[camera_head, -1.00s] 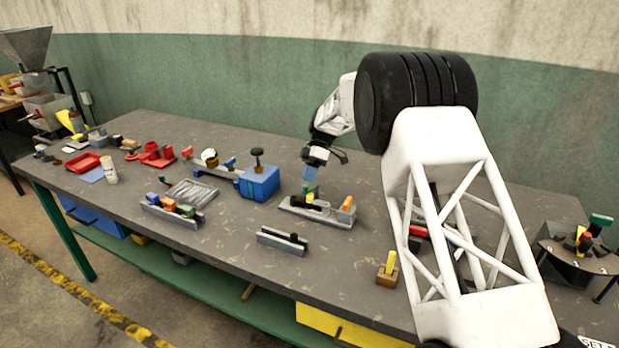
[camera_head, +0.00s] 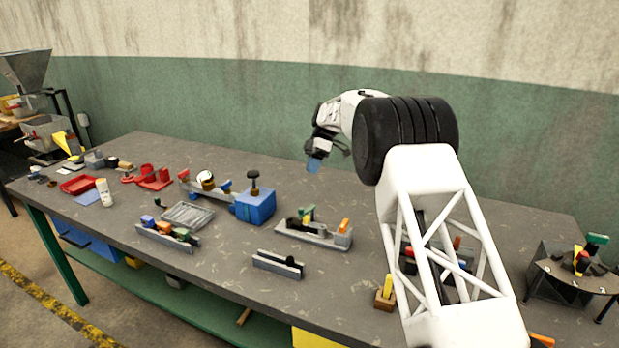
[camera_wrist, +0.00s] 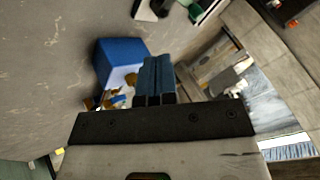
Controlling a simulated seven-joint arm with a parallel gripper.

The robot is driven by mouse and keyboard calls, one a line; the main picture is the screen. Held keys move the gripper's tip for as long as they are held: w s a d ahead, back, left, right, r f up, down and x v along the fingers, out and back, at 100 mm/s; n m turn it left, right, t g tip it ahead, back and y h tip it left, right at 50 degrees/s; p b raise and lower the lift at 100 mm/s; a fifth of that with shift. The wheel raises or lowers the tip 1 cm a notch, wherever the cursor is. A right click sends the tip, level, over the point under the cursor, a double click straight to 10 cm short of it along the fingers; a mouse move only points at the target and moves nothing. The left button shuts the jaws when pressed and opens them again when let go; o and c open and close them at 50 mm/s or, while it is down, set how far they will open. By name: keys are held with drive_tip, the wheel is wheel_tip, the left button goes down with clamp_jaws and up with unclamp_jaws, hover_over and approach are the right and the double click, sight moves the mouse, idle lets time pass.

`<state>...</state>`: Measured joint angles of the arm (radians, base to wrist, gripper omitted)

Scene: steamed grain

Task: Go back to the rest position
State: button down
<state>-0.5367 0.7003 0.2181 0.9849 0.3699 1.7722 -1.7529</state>
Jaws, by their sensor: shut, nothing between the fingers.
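My gripper (camera_head: 314,165) is raised above the far part of the workbench, with its blue fingertips pointing down. In the wrist view the two blue fingers (camera_wrist: 154,80) are together with nothing between them. Below it on the bench is a grey fixture (camera_head: 315,236) with green, black and orange parts. The gripper is clear of this fixture and touches nothing that I can see. A blue box (camera_head: 256,206) with a dark knob on top stands to the left of the fixture. It also shows in the wrist view (camera_wrist: 120,53), beside the fingers.
A grey rail block (camera_head: 278,265) sits near the bench's front edge. A wooden block with a yellow peg (camera_head: 386,293) stands near my arm. Red trays (camera_head: 78,184) and a white bottle (camera_head: 104,192) are at the left. The air around the gripper is free.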

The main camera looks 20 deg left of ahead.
drive_tip(key=shift+w+r, duration=0.2)
drive_tip(key=shift+r, duration=0.05)
idle(0.4)
